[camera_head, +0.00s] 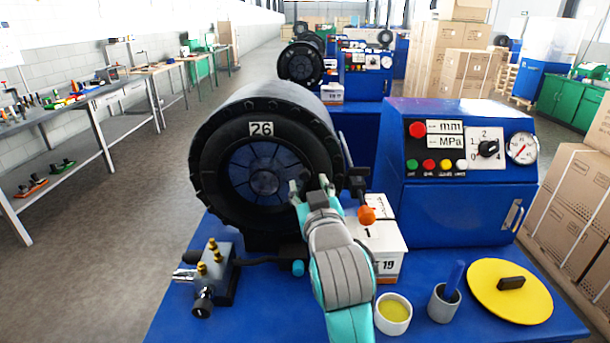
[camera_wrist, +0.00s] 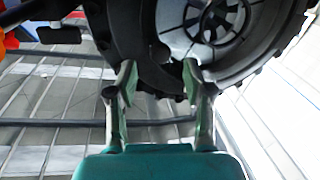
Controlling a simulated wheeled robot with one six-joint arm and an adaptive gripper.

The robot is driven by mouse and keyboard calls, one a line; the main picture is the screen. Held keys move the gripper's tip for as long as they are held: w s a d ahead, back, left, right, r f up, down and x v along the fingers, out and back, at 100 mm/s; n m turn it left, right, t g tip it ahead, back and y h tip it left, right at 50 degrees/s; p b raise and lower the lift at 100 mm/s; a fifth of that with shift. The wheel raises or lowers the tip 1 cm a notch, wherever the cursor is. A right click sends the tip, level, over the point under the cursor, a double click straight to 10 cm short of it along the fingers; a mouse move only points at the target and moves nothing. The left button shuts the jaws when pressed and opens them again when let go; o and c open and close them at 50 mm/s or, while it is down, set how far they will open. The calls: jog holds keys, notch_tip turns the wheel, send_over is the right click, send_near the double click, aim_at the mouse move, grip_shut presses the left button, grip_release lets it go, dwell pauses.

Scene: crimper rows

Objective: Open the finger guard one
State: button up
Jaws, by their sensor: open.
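The nearest crimper head (camera_head: 262,118) is a thick black ring with a "26" plate. A round, blue-tinted spoked disc (camera_head: 262,172) covers its middle and looks like the finger guard; it appears closed over the front. The disc also shows, paler, at the top of the wrist view (camera_wrist: 210,22). My gripper (camera_head: 311,186) is open, in front of the ring's lower right edge. In the wrist view its fingers (camera_wrist: 159,78) stand apart with the ring's black rim just beyond them. I cannot tell whether they touch it.
An orange knob (camera_head: 367,215) on a black lever is right of my gripper, above a white box (camera_head: 382,250). A brass-fitted valve block (camera_head: 209,276), a yellow-filled cup (camera_head: 393,313), a grey cup (camera_head: 444,302) and a yellow disc (camera_head: 509,290) stand on the blue table. A control cabinet (camera_head: 455,208) is behind.

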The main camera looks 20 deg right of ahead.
aim_at(305, 177)
jog(key=shift+w+d, duration=0.2)
jog(key=shift+w, duration=1.15)
jog(key=shift+w+d, duration=0.15)
jog(key=shift+w, duration=1.15)
jog(key=shift+c, duration=0.2)
grip_shut()
